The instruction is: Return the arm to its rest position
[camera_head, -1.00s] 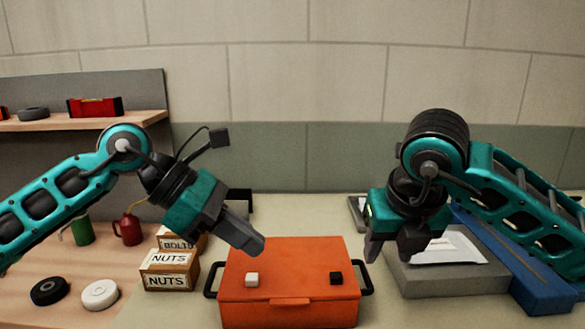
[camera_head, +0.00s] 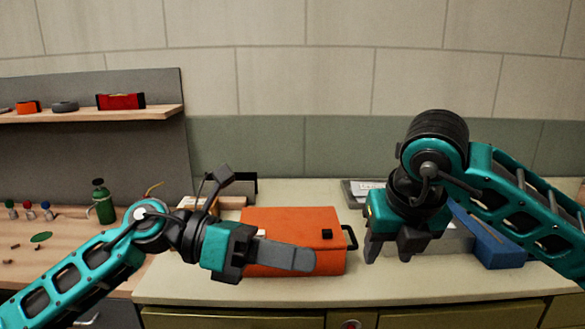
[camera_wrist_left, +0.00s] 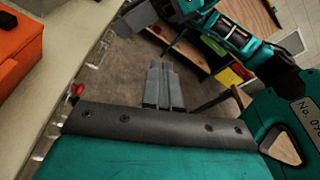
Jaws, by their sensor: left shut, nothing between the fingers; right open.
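My left gripper (camera_head: 290,258) is shut and empty. In the head view it points right, in front of the orange case (camera_head: 290,222) and covering part of its lower front. In the left wrist view the shut fingers (camera_wrist_left: 164,85) point away over the floor, and the orange case (camera_wrist_left: 18,50) shows at the upper left. My right gripper (camera_head: 388,250) is open and empty, pointing down just right of the case over the counter.
The counter (camera_head: 200,285) has free room at its front. A blue block (camera_head: 490,245) and a grey slab lie behind my right arm. A green can (camera_head: 103,205) stands on the left bench, under a shelf (camera_head: 90,114). Boxes behind my left wrist are mostly hidden.

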